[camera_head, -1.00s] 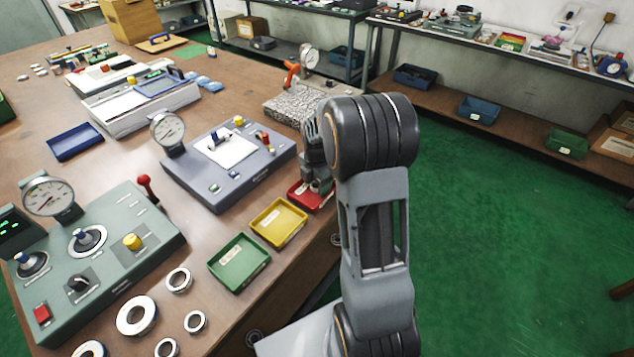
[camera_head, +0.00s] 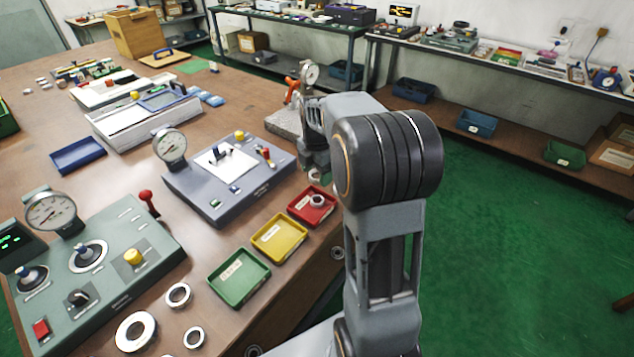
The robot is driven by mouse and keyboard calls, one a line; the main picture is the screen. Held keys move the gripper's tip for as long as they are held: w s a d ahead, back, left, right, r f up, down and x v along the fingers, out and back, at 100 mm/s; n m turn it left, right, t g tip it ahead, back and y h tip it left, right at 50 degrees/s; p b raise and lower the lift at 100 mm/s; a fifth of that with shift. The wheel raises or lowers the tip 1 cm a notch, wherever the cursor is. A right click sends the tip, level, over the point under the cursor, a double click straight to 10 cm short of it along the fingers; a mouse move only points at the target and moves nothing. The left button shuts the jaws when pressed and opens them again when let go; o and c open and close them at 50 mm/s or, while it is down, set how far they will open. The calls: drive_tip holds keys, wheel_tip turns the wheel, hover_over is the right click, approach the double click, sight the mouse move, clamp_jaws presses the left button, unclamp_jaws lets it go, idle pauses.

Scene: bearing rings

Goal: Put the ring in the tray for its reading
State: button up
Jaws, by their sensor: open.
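A small metal ring (camera_head: 317,201) lies inside the red tray (camera_head: 300,207), towards its right side. My gripper (camera_head: 317,177) is above and just behind the red tray, apart from the ring; its jaws are open and partly hidden by my arm. The yellow tray (camera_head: 280,238) and the green tray (camera_head: 240,278) stand in a row with the red one, nearer the front, and look empty. Dial gauges stand on the grey-blue instrument (camera_head: 170,145) and on the green console (camera_head: 52,211); their readings are too small to tell.
Several loose rings lie at the table's front, among them a large ring (camera_head: 136,331) and smaller rings (camera_head: 179,294) (camera_head: 194,337). A blue tray (camera_head: 77,155) sits at the left. A stone stand (camera_head: 286,122) with a gauge is behind my gripper. Green floor lies open to the right.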

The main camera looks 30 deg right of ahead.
drive_tip(key=s+a+r+m+t, duration=0.1)
drive_tip(key=s+a+m, duration=0.5)
drive_tip(key=s+m, duration=0.2)
drive_tip(key=s+a+r+m+t, duration=0.1)
drive_tip(key=s+a+m+t, duration=0.1)
drive_tip(key=s+a+m, duration=0.3)
drive_tip(key=shift+s+a+r+m, duration=0.15)
drive_tip(key=shift+s+a+m, duration=0.2)
drive_tip(key=shift+s+m, duration=2.55)
drive_tip(key=shift+w+m, duration=0.9)
